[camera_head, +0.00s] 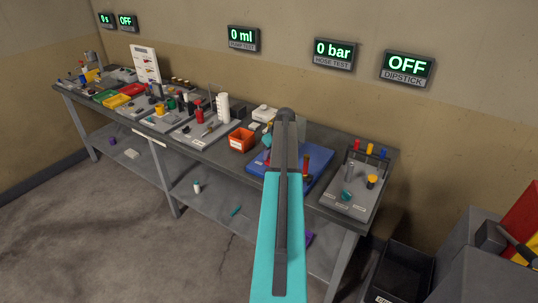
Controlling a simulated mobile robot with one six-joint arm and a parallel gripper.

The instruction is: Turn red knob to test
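My teal and grey arm (281,210) rises through the middle of the picture over the bench. My gripper does not show; a small teal part (267,140) peeks out left of the arm, and I cannot tell what it belongs to. I cannot tell for sure which item is the red knob. A red cylinder-shaped piece (200,117) stands on a grey board in the bench's middle.
The long grey bench (225,150) carries several boards, trays and an orange-red bin (241,139). Wall displays read 0 ml (243,36), 0 bar (334,50) and OFF (407,64). A black crate (400,272) stands at lower right. Floor is clear at left.

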